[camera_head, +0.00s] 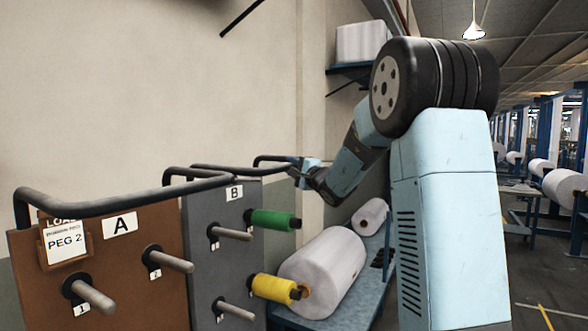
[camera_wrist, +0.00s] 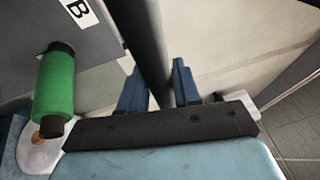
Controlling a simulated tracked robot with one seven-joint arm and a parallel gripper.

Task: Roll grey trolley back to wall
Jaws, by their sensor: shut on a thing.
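The grey trolley (camera_head: 212,215) stands beside the brown trolley (camera_head: 130,260) and bears a white label "B". It has a dark bar handle (camera_head: 235,172) along its top. A green spool (camera_head: 272,220) and a yellow spool (camera_head: 272,288) sit on its pegs, and other pegs are bare. My gripper (camera_head: 300,168) is at the far end of the handle. In the wrist view my gripper (camera_wrist: 159,86) has its blue fingers on either side of the dark handle bar (camera_wrist: 146,40) and is shut on it. The green spool (camera_wrist: 55,88) hangs left of the fingers. The trolley's base is out of view.
The brown trolley, labelled "A" with a "PEG 2" card (camera_head: 64,243), is at the near left. A blue bench (camera_head: 350,300) with large white rolls (camera_head: 322,270) stands beyond the grey trolley. A pale wall (camera_head: 150,80) runs behind. Open floor (camera_head: 545,270) shows at the right.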

